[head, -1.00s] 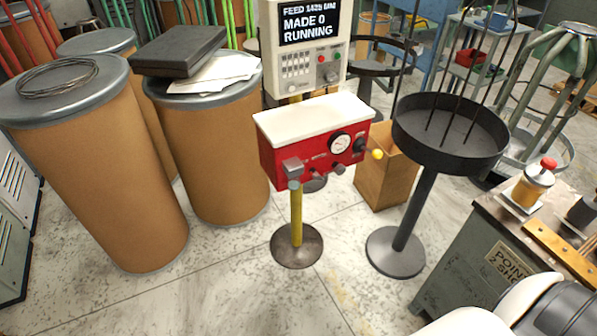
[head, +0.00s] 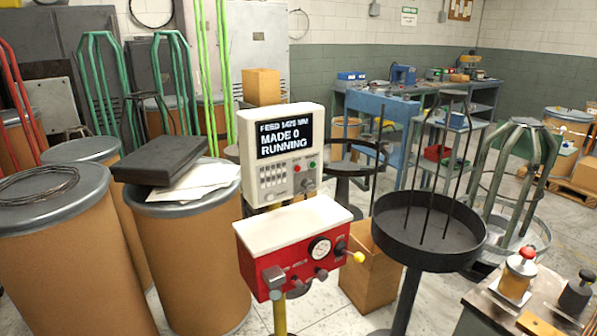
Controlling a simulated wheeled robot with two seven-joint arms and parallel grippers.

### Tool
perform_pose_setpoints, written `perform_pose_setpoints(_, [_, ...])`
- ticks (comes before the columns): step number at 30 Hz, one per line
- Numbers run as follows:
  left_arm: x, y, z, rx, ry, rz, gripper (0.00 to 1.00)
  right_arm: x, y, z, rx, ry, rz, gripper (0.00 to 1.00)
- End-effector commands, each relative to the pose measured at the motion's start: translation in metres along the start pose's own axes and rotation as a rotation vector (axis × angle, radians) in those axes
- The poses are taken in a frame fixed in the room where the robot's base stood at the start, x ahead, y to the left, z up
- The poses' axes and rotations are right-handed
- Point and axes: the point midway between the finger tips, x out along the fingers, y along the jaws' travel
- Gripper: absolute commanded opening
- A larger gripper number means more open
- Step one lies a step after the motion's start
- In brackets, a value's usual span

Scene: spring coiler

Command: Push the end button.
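A pale control box (head: 281,150) stands in the middle of the head view. Its dark screen (head: 284,137) reads "FEED 1425 MM", "MADE 0", "RUNNING". Below the screen are a grid of small keys (head: 272,176), a small red button (head: 298,168), a small green button (head: 312,165) and a dark round knob (head: 307,185). A light round button (head: 270,198) sits low on its left. Any labels are too small to read, so I cannot tell which is the end button. Neither of my grippers is in view.
A red box (head: 300,267) with a white top, a gauge (head: 319,248) and a yellow ball knob (head: 359,257) stands in front. A black round tray (head: 430,230) on a post is to the right. Brown drums (head: 190,255) stand left. A bench with a red-topped plunger (head: 519,272) is lower right.

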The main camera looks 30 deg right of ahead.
Motion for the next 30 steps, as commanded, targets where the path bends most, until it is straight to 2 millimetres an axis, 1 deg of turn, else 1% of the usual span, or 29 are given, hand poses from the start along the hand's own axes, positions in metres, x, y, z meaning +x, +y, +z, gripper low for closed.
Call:
perform_pose_setpoints(7, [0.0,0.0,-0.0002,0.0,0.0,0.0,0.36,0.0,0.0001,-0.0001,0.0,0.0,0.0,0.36])
perform_pose_setpoints(8, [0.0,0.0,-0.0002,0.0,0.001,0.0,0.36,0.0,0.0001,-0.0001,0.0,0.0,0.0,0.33])
perform_pose_setpoints(9, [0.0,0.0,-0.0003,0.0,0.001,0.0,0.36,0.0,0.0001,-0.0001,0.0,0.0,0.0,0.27])
perform_pose_setpoints(14, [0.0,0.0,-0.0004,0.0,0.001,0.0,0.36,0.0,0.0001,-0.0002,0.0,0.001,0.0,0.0])
perform_pose_setpoints(30, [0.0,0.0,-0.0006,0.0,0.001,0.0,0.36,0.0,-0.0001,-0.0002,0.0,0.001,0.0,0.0])
